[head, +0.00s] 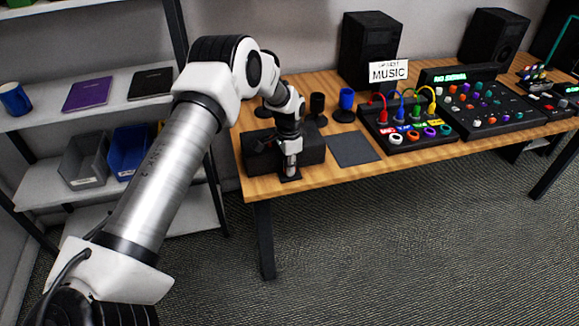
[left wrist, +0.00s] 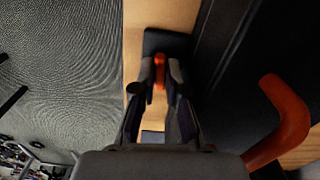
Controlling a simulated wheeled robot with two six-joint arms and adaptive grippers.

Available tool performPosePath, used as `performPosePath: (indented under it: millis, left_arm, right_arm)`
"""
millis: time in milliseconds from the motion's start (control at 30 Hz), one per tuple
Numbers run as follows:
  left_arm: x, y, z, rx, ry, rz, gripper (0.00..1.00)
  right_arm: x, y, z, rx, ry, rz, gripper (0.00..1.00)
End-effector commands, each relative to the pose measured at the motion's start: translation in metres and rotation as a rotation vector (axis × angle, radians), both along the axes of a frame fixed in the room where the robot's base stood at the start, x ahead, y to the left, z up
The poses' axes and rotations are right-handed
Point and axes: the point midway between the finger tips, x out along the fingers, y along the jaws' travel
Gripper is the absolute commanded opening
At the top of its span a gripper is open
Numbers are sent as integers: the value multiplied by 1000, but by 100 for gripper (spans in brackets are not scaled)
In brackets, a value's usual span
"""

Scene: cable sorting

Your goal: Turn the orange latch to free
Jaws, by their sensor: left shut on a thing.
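My left gripper (head: 290,166) is over the left front edge of the wooden table, in front of a dark box. In the left wrist view my left gripper (left wrist: 161,82) is shut on a small orange piece, which looks like the orange latch (left wrist: 160,71). It sits over a small black plate (left wrist: 168,42); most of it is hidden between the fingertips, so I cannot tell how far it is turned. A thicker, bent orange-red bar (left wrist: 287,118) stands to the right, apart from the fingers. My right gripper is not in view.
The dark box (head: 315,143) stands directly behind my left gripper. Dark and blue cups (head: 346,98), a grey mat (head: 354,149) and a panel with colored cables (head: 408,128) lie to the right. Shelves with bins (head: 83,165) stand at the left.

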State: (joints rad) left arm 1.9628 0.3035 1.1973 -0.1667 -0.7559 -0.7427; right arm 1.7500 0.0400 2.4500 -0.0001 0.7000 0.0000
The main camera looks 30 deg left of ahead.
Motion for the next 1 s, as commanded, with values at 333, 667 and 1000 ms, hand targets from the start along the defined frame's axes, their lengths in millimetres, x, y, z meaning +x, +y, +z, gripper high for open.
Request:
performPosePath:
  millis: [333,667,1000]
  left_arm:
    - [-3,0,-2,-1,10,-8,0]
    - [-1,1,-1,0,4,-7,38]
    - [0,1,0,1,-2,-6,38]
  right_arm:
    - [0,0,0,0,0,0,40]
    - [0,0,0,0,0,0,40]
    - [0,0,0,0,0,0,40]
